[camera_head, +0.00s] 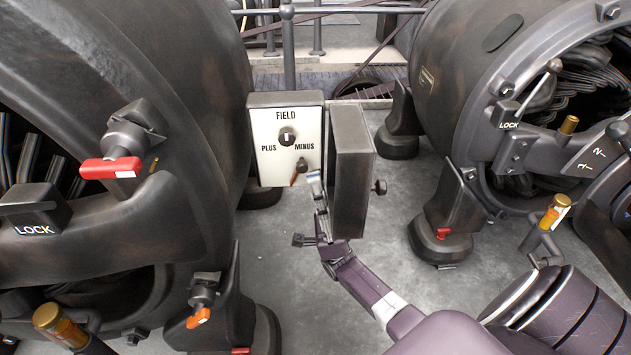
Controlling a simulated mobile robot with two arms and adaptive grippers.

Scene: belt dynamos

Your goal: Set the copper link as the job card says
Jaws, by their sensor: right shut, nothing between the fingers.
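The light grey FIELD box (265,165) stands between the two machines, with PLUS printed at left and MINUS at right. A round black knob (287,138) with a white mark sits between the two words. Below MINUS, a small copper-coloured link (297,175) slants down and to the left from its upper end. My right gripper (315,188) is shut and empty, just right of the copper link and in front of the box's open door. I cannot tell whether it touches the link. My left gripper is out of view. No job card shows.
The thick dark door (350,175) stands open on the box's right side, close to my right gripper. Large dynamos flank the box, with a red-handled lever (112,168) on the left one. Grey floor (330,310) is clear in front.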

